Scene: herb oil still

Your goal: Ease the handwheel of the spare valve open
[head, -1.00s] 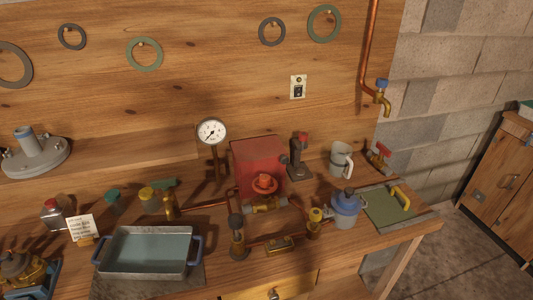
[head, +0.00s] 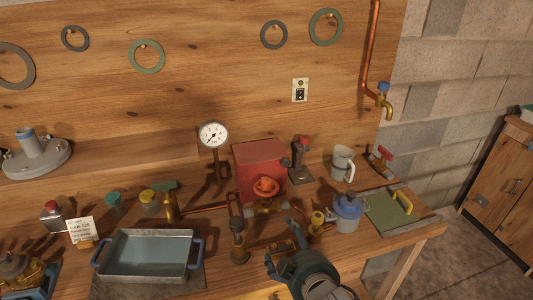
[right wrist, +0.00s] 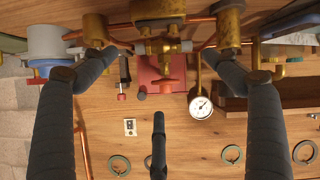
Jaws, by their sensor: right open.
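An orange-red handwheel (head: 266,187) sits on a brass valve body (head: 262,209) in the pipework, in front of a red box (head: 259,160). A separate brass fitting with a red handle (head: 382,154) stands at the bench's back right. I cannot tell for sure which is the spare valve. My right gripper (head: 281,240) is open and empty, in front of and below the orange-red handwheel, not touching it. In the right wrist view, upside down, the brass valve body (right wrist: 163,46) and handwheel (right wrist: 165,85) show between the spread fingers. My left gripper is out of view.
A pressure gauge (head: 214,135) rises behind the pipes. A metal tray (head: 147,273) lies to the left.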

